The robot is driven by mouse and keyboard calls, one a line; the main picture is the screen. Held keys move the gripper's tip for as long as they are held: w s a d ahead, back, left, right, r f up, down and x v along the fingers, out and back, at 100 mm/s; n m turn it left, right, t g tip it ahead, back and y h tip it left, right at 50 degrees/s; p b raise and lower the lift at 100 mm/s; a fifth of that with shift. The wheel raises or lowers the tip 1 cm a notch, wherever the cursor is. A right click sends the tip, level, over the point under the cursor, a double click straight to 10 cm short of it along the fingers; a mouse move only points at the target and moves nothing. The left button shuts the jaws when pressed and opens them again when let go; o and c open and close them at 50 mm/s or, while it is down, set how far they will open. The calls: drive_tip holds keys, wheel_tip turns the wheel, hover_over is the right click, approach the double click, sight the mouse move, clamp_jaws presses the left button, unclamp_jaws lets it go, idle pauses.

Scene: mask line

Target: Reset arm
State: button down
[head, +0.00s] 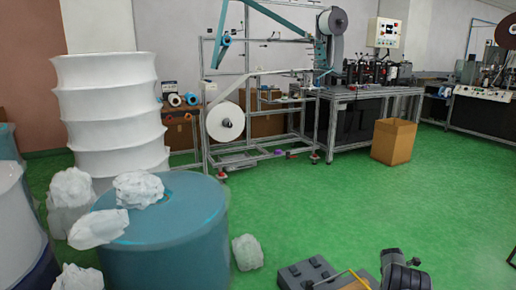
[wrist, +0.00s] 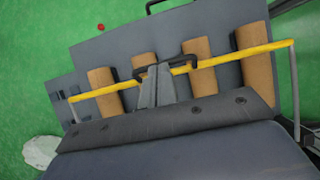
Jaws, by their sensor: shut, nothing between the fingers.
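My gripper (wrist: 158,76) shows in the wrist view as two grey fingers close together, with nothing between them. It is over a dark grey panel with brown cylinders (wrist: 197,68) and a yellow bar (wrist: 115,86) across them. In the head view, part of my arm (head: 393,268) shows as dark, folded links at the bottom edge, right of the middle. The fingers cannot be made out there.
A blue drum (head: 165,245) with crumpled white lumps (head: 139,188) stands at the left, before a tall white stack (head: 108,110). A cardboard box (head: 393,142) stands by the machine table (head: 368,92). Green floor (head: 330,205) is clear in the middle.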

drive_tip(key=s+a+r+t+h+p, duration=0.1)
drive_tip(key=s+a+r+h+p, duration=0.3)
drive_tip(key=a+r, duration=0.7)
drive_tip(key=s+a, duration=0.1)
drive_tip(key=a, duration=0.2)
drive_tip(key=shift+a+t+p, duration=0.25)
drive_tip(key=shift+t+p, duration=0.05)
drive_tip(key=shift+p, duration=0.05)
idle(0.9)
drive_tip(key=shift+s+r, duration=0.1)
drive_tip(key=shift+s, duration=0.05)
